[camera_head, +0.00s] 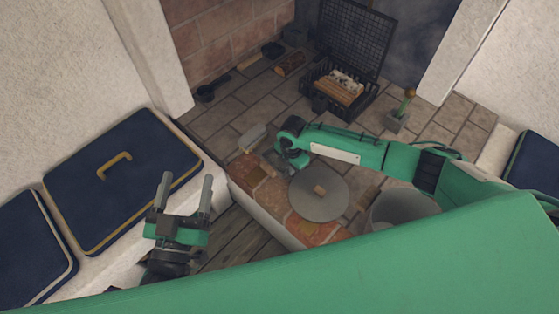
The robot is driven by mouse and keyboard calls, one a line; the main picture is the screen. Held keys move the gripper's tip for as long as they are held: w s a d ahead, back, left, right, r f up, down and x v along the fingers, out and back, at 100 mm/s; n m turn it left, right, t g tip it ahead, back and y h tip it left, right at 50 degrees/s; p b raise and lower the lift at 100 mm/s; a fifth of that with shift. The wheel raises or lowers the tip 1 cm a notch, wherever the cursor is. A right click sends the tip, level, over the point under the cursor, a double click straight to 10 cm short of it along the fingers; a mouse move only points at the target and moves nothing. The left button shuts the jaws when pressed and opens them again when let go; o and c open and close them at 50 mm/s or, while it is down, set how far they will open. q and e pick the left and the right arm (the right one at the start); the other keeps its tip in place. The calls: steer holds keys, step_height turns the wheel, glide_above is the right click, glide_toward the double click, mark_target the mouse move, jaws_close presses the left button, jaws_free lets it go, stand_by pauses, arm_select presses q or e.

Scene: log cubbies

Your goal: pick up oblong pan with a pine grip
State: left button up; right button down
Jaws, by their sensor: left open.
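A dark oblong pan (272,50) appears to lie on the stone floor at the back, by the brick wall. A brown wooden grip (249,62) seems to extend from it toward the lower left. It is small in the picture, so details are unclear. My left gripper (184,190) is at the lower left, fingers apart, open and empty, far from the pan. My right gripper (263,152) is over the brick ledge near the middle, apart from the pan. Its fingers are hard to make out, so I cannot tell its opening.
A round grey lid (318,201) with a wooden knob lies beneath my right arm, beside a grey bucket (405,205). A black round pan (205,93) and a log (290,65) lie behind. A mesh-lidded box (352,42) holds logs. A navy cushion (110,190) lies left.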

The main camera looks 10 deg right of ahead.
steer(key=shift+r, duration=0.15)
steer(key=shift+r, duration=0.3)
step_height(320, 180, up, 5)
steer(key=shift+p, duration=0.95)
arm_select(q)
steer(key=s+d+f+g, duration=0.2)
steer(key=s+f+g, duration=0.3)
steer(key=f, duration=0.4)
arm_select(e)
step_height(320, 180, up, 3)
steer(key=shift+f+p, duration=0.2)
steer(key=shift+p, duration=0.15)
arm_select(q)
steer(key=shift+s+a+f+g+y+p, duration=0.1)
steer(key=shift+a+f+g+y+p, duration=0.1)
steer(key=shift+a+g+y+p, duration=0.5)
steer(key=shift+w+a+f+g+y+p, duration=0.1)
steer(key=shift+a+f+g+y+p, duration=0.15)
steer(key=shift+a+g, duration=0.7)
steer(key=shift+s+a+f+g+y+p, duration=0.15)
steer(key=shift+a+g+y+p, duration=0.35)
steer(key=shift+a+g, duration=0.35)
arm_select(e)
step_height(320, 180, up, 12)
steer(key=shift+f, duration=0.25)
